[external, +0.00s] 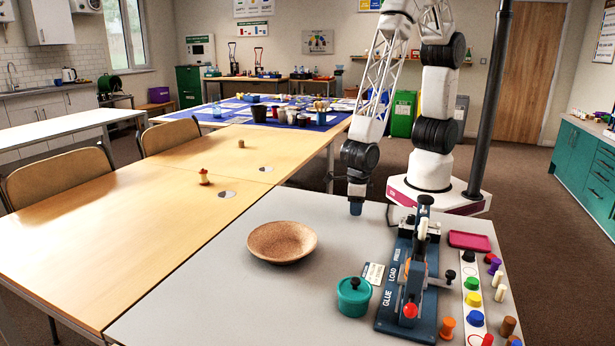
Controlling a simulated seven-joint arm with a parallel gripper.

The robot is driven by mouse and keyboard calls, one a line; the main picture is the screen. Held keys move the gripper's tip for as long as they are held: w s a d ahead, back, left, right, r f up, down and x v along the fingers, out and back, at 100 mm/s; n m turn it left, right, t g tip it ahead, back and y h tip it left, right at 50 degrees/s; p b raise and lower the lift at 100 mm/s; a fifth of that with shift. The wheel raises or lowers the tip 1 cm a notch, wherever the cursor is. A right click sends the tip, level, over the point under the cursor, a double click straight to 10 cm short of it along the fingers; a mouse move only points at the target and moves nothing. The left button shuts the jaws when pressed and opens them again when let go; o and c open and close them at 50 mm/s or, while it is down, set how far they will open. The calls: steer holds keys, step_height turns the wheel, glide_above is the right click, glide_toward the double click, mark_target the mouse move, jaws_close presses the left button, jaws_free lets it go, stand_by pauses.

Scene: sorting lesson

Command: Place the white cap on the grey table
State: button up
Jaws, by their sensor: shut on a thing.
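My gripper (356,207) points down over the far edge of the grey table (220,308), behind and right of the brown bowl. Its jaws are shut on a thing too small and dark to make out. I cannot pick out the white cap with certainty. A pale strip (460,325) at the right of the table carries a black cap (468,256), a green cap (472,283), a yellow cap (473,299) and a blue cap (475,318). Between the black and green caps the strip looks pale, and I cannot tell whether a white cap is there.
A brown bowl (282,242), a green lidded pot (354,297) and a blue press (410,290) stand on the grey table. A pink tray (469,241) and several pegs are at the right. The front left of the table is clear.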

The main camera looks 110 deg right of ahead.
steer(key=shift+f, duration=0.7)
steer(key=shift+f, duration=0.15)
steer(key=o, duration=0.9)
steer(key=shift+r, duration=6.2)
steer(key=shift+r, duration=0.1)
